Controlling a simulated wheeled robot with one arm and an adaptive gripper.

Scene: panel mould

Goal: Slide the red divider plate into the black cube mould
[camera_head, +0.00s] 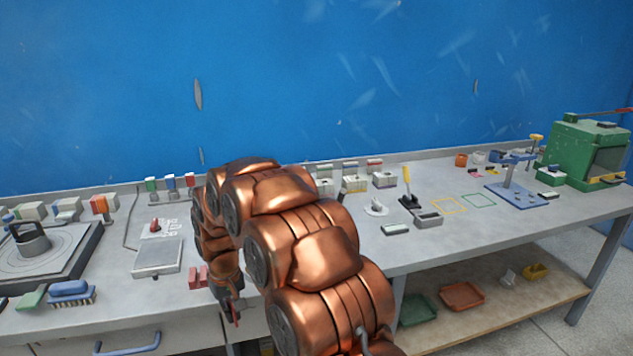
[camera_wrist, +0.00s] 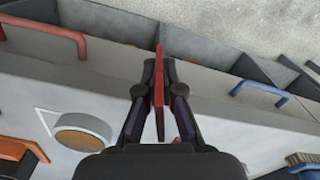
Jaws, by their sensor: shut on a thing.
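My gripper (camera_wrist: 160,72) is shut on the red divider plate (camera_wrist: 158,92). The plate stands edge-on between the two dark fingers in the wrist view and sticks out past the fingertips. In the head view my gripper (camera_head: 231,300) hangs at the front edge of the workbench, left of my copper arm, with a thin red strip of the plate (camera_head: 236,313) showing at its tip. I cannot pick out the black cube mould for certain in either view; my arm covers part of the bench in the head view.
Red blocks (camera_head: 198,278) sit on the bench close to my gripper. A grey scale-like box (camera_head: 157,258) stands left of them, and a blue brush (camera_head: 70,292) lies further left. Drawer handles, one red (camera_wrist: 45,30) and one blue (camera_wrist: 262,90), show in the wrist view.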

